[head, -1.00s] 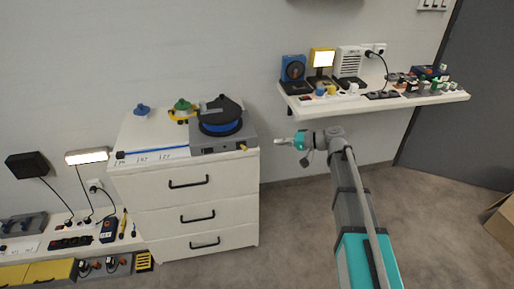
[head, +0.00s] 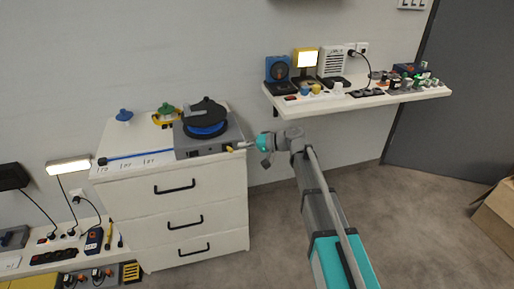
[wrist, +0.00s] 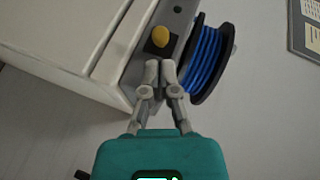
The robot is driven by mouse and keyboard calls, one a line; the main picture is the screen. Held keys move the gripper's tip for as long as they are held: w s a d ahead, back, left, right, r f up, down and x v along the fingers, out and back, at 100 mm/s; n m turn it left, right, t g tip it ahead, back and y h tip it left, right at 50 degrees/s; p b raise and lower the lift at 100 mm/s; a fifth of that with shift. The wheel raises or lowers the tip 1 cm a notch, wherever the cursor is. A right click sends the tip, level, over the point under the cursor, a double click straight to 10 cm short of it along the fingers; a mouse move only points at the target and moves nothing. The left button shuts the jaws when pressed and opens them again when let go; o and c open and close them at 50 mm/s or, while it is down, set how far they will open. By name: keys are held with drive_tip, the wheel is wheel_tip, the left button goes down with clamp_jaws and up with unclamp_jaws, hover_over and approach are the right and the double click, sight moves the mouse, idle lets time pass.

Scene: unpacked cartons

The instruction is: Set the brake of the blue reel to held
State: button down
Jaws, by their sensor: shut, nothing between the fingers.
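The blue reel (head: 207,129) has a black flange and blue winding. It stands on a grey base (head: 190,149) on top of the white drawer cabinet. A yellow knob (head: 230,149) sits on the base's front face near its right end. My gripper (head: 241,146) is just right of the knob in the head view. In the wrist view, my gripper's fingertips (wrist: 160,67) are together and empty, just below the yellow knob (wrist: 160,37) on its dark square plate. Contact with the base cannot be told. The blue winding (wrist: 205,58) is right of the fingers.
The white cabinet (head: 206,217) has dark handles on its front. A blue strip (head: 140,155), a green-topped yellow item (head: 166,112) and a blue item (head: 124,115) lie on its top. A wall shelf (head: 345,99) with several devices is at right. The floor between is clear.

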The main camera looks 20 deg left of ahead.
drive_tip(key=shift+x, duration=0.85)
